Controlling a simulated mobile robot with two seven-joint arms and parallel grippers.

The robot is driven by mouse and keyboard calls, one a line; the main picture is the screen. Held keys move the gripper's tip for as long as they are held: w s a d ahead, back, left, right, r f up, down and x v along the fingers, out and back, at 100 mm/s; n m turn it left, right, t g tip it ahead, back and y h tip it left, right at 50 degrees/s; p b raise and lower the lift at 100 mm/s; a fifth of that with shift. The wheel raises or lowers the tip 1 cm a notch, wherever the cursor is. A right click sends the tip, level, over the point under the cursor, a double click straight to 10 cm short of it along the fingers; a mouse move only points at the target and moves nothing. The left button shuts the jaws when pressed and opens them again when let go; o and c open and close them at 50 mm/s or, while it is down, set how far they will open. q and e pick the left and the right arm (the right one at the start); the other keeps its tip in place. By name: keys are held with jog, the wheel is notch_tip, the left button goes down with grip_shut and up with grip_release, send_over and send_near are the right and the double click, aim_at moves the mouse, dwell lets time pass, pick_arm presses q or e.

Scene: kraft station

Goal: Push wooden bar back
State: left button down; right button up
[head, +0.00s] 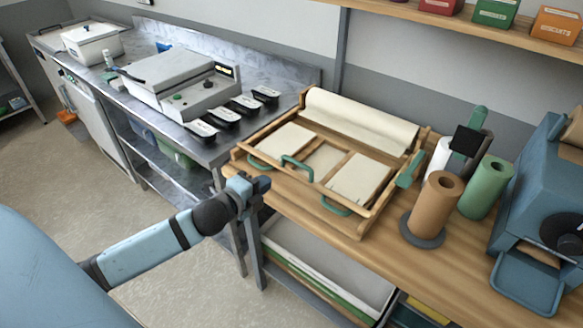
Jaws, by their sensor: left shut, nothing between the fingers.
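A wooden frame (372,214) lies on the wooden counter and holds a roll of cream paper (360,118) at its back and flat cream sheets (358,177) in front. Wooden bars (333,167) divide the frame between the sheets; I cannot tell for sure which one is the task's bar. A green handle (297,162) stands up near the middle left of the frame. My left gripper (263,185) is shut and empty, just off the frame's front left corner, apart from the bars. My right gripper is out of view.
Brown (437,205) and green (487,187) rolls stand right of the frame, beside a blue machine (545,215). A steel counter (205,145) with a grey appliance (182,80) and black-handled tools is at left. A shelf with colored boxes (496,12) hangs above. The floor at lower left is open.

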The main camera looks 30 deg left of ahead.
aim_at(296, 164)
pick_arm(q)
jog(key=p+x, duration=0.1)
jog(key=x, duration=0.9)
jog(key=shift+d, duration=0.1)
jog(key=shift+w+f, duration=0.1)
jog(key=shift+w, duration=0.2)
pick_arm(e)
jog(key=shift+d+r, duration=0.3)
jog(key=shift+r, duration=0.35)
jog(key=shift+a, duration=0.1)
